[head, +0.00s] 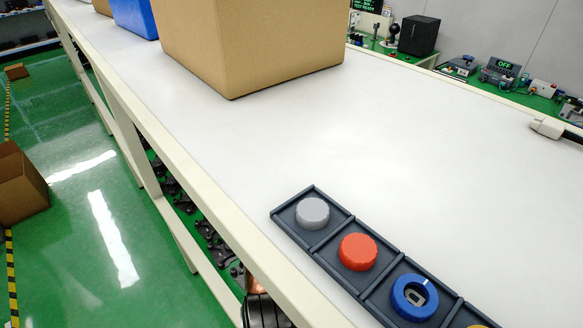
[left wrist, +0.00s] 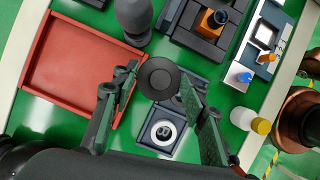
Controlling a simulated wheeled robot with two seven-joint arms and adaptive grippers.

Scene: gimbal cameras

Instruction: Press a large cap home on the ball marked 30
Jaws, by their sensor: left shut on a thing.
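In the left wrist view my left gripper (left wrist: 157,76) is shut on a dark round cap (left wrist: 158,78), seen flat side on between the fingertips. The height of the cap above the holder cannot be told. Neither the gripper nor this ball shows clearly in the head view. My right gripper is not in view.
A red tray (left wrist: 52,108) and a dark grey rounded object (left wrist: 133,15) stand near the holder. In the head view, a dark compartment tray (head: 328,240) holds grey, red and blue round pieces; a cardboard box (head: 250,45) stands behind.

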